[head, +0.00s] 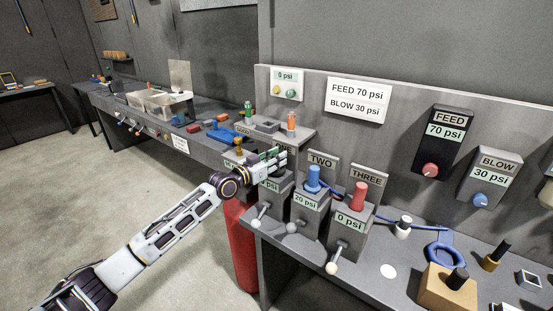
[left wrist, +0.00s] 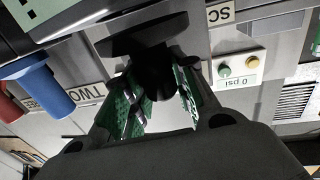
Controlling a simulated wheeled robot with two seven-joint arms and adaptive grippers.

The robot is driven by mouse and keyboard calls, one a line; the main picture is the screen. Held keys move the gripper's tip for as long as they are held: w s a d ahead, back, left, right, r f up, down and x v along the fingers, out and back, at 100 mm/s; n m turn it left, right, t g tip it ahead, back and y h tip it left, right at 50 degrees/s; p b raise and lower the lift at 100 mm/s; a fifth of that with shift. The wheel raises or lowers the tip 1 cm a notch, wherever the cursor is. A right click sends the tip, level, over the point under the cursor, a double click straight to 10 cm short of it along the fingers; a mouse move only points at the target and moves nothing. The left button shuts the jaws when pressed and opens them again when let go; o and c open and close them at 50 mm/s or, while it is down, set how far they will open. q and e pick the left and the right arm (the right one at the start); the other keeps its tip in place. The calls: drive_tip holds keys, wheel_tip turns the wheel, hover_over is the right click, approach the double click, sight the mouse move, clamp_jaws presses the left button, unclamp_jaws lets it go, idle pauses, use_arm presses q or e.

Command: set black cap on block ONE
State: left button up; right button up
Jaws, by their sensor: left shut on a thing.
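My left gripper (head: 276,160) is above block ONE (head: 275,197), at the left end of the row of blocks. In the left wrist view, its green-padded fingers (left wrist: 158,95) are shut on the black cap (left wrist: 150,40). The cap's wide dark end points toward the block, whose green display (left wrist: 22,12) shows at the upper left. I cannot tell whether cap and block touch. Block TWO (head: 308,205) bears a blue cap (head: 313,178); block THREE (head: 348,225) bears a red cap (head: 359,196). My right gripper is not in view.
Levers with pale knobs (head: 331,268) stick out from the block fronts. A blue hose (head: 430,227) and a tan holder (head: 447,291) lie to the right. FEED (head: 443,145) and BLOW (head: 489,177) panels are on the wall. A red cylinder (head: 241,245) stands below the bench.

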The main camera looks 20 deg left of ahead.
use_arm(q)
drive_tip(key=shift+f+b, duration=0.55)
drive_tip(key=shift+f, duration=0.05)
idle(0.7)
drive_tip(key=o, duration=1.1)
drive_tip(key=shift+v, duration=6)
